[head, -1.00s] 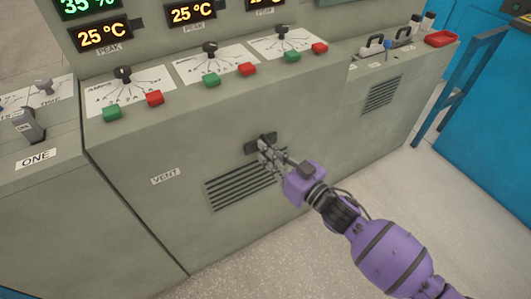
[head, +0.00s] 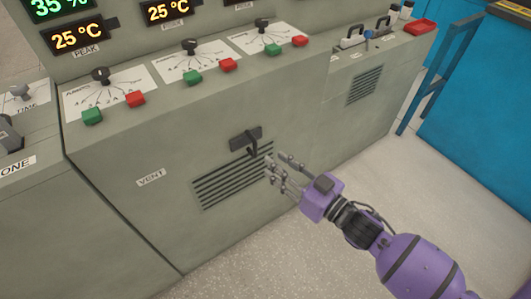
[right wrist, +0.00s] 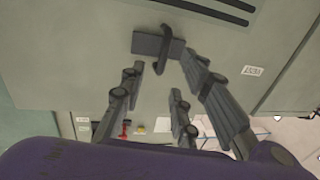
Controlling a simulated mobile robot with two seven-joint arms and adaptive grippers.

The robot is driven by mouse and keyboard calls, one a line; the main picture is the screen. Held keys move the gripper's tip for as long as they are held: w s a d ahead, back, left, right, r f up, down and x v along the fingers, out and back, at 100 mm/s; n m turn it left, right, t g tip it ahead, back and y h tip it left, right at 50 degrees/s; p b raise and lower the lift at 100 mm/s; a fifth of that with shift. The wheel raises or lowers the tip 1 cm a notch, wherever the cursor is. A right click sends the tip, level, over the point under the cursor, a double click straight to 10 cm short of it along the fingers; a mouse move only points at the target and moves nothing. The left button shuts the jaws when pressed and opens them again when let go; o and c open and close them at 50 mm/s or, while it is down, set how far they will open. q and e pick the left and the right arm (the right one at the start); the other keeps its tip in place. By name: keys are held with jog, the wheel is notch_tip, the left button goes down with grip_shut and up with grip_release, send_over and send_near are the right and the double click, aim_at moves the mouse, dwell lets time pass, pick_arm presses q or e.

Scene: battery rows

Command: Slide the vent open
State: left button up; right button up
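The vent (head: 207,190) is a set of dark horizontal slots in the grey-green cabinet front, right of the "VENT" label (head: 151,178). I cannot tell whether its slots are open or closed. A dark handle (head: 251,148) on a small dark plate sits just above the slots. My right gripper (head: 279,170) is open and empty, to the right of the handle and apart from it. In the right wrist view the handle (right wrist: 172,43) lies beyond the spread fingers (right wrist: 163,80), and some slots show at the top. My left gripper is not in view.
Green and red buttons and dials line the console top (head: 210,60) above the vent. Another slotted panel (head: 365,85) is on the cabinet further right. A blue frame (head: 440,75) stands at the right. The floor (head: 330,215) before the cabinet is clear.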

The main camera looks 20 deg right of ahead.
jog(key=shift+v, duration=1.7)
